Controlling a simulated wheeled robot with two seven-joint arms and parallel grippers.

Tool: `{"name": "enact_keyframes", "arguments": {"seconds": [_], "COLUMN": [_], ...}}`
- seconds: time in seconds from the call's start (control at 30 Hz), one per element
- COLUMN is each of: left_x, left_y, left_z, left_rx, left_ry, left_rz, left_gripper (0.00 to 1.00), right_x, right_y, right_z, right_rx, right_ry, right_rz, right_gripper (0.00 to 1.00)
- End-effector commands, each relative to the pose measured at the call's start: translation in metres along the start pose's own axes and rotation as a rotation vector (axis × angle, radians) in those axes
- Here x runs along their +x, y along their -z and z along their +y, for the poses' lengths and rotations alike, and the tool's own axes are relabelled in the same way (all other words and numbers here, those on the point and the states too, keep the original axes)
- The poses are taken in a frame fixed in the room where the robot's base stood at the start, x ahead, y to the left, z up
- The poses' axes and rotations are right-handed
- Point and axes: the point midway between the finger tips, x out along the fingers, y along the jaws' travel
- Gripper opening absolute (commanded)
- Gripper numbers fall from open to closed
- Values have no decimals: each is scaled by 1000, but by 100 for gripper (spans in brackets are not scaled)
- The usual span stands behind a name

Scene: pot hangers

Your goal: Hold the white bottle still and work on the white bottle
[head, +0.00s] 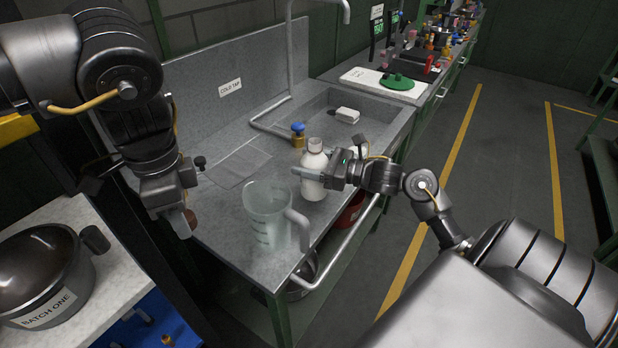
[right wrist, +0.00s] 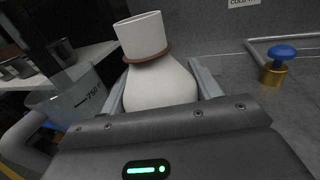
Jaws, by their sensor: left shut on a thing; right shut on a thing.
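The white bottle (head: 315,160) stands upright at the front of the steel sink counter. My right gripper (head: 308,174) is shut on its body from the right. In the right wrist view the bottle (right wrist: 160,85) sits between both fingers, with a brown ring around its neck and a pale, open-looking top. My left gripper (head: 186,222) is shut on a small reddish-brown thing (head: 191,217), mostly hidden by the fingers; I cannot tell for sure what it is. It is left of the clear jug, well apart from the bottle.
A clear measuring jug (head: 268,220) stands between my left gripper and the bottle. A blue-topped brass valve (head: 298,134) is just behind the bottle, near the sink basin (head: 335,100). A pot labelled BATCH ONE (head: 40,270) sits on the left shelf. A rail runs along the counter's front.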

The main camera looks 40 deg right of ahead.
Motion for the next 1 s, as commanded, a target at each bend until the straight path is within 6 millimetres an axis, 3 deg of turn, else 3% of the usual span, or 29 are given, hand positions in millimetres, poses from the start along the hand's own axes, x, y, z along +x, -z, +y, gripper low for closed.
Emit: {"name": "enact_keyframes", "arguments": {"seconds": [0.17, 0.4, 0.87, 0.9, 1.0], "left_x": [2, 15, 21, 20, 19], "left_y": [1, 1, 1, 1, 1], "left_z": [0, 0, 1, 1, 1], "left_rx": [3, 2, 2, 2, 2], "left_ry": [0, 0, 0, 0, 0], "left_rz": [0, 0, 0, 0, 0], "left_gripper": [8, 8, 8, 8, 8], "right_x": [-1, -1, -1, -1, -1], "right_y": [4, 36, 42, 42, 41], "right_z": [0, 0, 0, 0, 0], "right_rx": [0, 1, -2, -2, -1], "right_ry": [1, 2, 1, 1, 1], "right_rz": [0, -2, 0, 1, 1], "right_gripper": [0, 0, 0, 64, 77]}}
